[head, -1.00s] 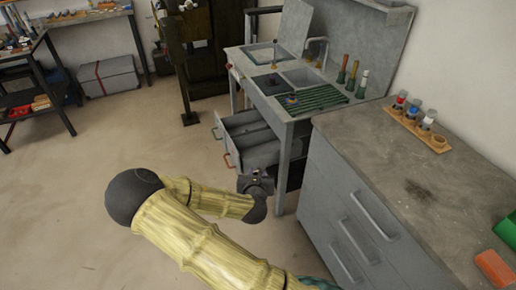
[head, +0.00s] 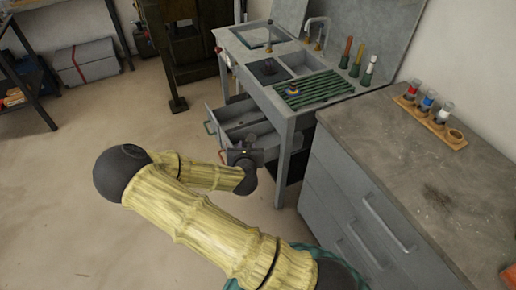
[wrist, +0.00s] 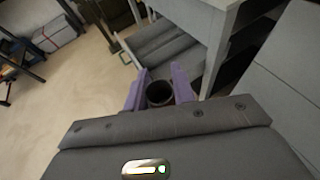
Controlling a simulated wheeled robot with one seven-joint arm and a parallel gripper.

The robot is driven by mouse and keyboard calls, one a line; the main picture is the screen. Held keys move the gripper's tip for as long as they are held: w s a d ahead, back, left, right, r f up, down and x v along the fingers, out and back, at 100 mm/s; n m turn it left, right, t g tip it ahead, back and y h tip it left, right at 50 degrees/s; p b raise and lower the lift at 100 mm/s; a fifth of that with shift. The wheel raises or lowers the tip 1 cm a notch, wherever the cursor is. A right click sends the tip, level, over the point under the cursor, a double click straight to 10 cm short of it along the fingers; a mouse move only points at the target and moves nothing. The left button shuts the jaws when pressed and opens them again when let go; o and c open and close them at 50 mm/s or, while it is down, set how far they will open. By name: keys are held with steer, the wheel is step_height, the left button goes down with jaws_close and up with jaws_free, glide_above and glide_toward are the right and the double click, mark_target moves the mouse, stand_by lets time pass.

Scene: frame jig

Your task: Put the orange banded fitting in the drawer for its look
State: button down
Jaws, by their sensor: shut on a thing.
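My gripper (wrist: 158,92) is shut on a small round fitting (wrist: 159,94) with a dark hollow end; its purple fingers stand on either side of it. Its band colour does not show clearly. In the head view my gripper (head: 243,156) is in front of the grey sink bench, close to its open drawers, and hides part of them. One drawer has a green handle (head: 209,127) and a lower one has a red handle (head: 222,156). An open drawer (wrist: 165,42) also shows ahead of the fingers in the wrist view.
A grey cabinet (head: 345,195) stands close on the right, with a wooden holder of vials (head: 430,122) on top. The floor at left (head: 60,200) is clear.

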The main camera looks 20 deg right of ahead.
step_height(320, 180, down, 21)
steer(key=d+m+b, duration=0.1)
steer(key=d+b, duration=0.1)
steer(key=b, duration=0.1)
steer(key=shift+w+d+f+h+b, duration=0.15)
steer(key=shift+w+h+b, duration=0.15)
steer(key=shift+h, duration=0.1)
